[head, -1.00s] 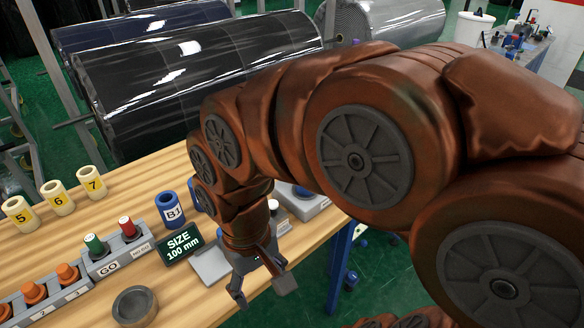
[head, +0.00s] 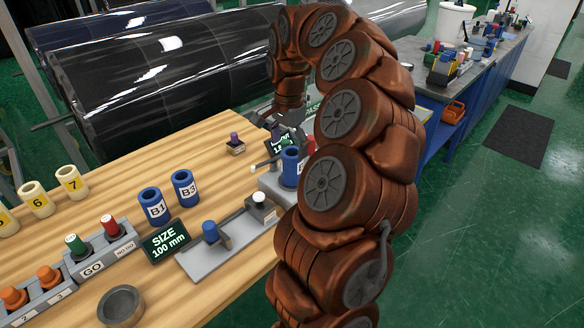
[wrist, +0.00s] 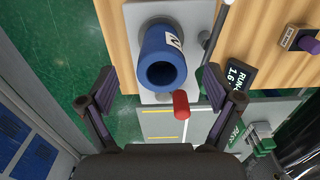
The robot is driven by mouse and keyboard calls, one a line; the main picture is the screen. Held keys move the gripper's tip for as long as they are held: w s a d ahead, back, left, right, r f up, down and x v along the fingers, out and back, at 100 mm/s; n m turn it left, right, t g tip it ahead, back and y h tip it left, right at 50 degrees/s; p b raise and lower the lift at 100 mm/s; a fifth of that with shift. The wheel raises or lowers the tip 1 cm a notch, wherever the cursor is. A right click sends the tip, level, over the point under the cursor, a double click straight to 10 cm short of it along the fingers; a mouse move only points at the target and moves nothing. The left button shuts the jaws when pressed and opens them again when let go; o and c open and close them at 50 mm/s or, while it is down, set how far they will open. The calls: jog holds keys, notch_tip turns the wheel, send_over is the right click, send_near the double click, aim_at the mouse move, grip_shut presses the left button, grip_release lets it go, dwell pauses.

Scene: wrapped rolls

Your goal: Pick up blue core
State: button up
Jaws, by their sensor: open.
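A blue core (head: 290,167) stands on a grey fixture (head: 270,182) at the table's right edge, partly hidden by my arm. In the wrist view this blue core (wrist: 163,55) shows its open end and part of a white label. My gripper (head: 288,124) is above and behind it in the head view. In the wrist view my gripper (wrist: 160,82) is open and empty, with one finger on each side of the core, not visibly touching it. Two more blue cores, B1 (head: 153,208) and B3 (head: 185,188), stand upright on the table.
A red knob (wrist: 181,104) lies just below the core in the wrist view. A dark display (wrist: 237,77) and a small block with a purple peg (head: 235,144) stand nearby. Large wrapped rolls (head: 140,75) are behind the table. A SIZE sign (head: 166,241) stands in front.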

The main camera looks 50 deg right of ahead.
aim_at(291, 168)
jog(key=shift+s+d+f+m, duration=0.25)
jog(key=shift+d+f, duration=0.2)
jog(key=shift+d, duration=0.25)
jog(key=shift+w+a+f+p, duration=0.15)
jog(key=shift+f+p, duration=0.7)
jog(key=shift+f, duration=1)
jog(key=shift+w+f+p, duration=0.15)
jog(key=shift+f+p, duration=0.65)
jog(key=shift+f, duration=1.05)
jog(key=shift+c, duration=0.3)
jog(key=c, duration=1.2)
jog(key=shift+r+b, duration=1.55)
jog(key=shift+r, duration=3.5)
jog(key=shift+c, duration=0.4)
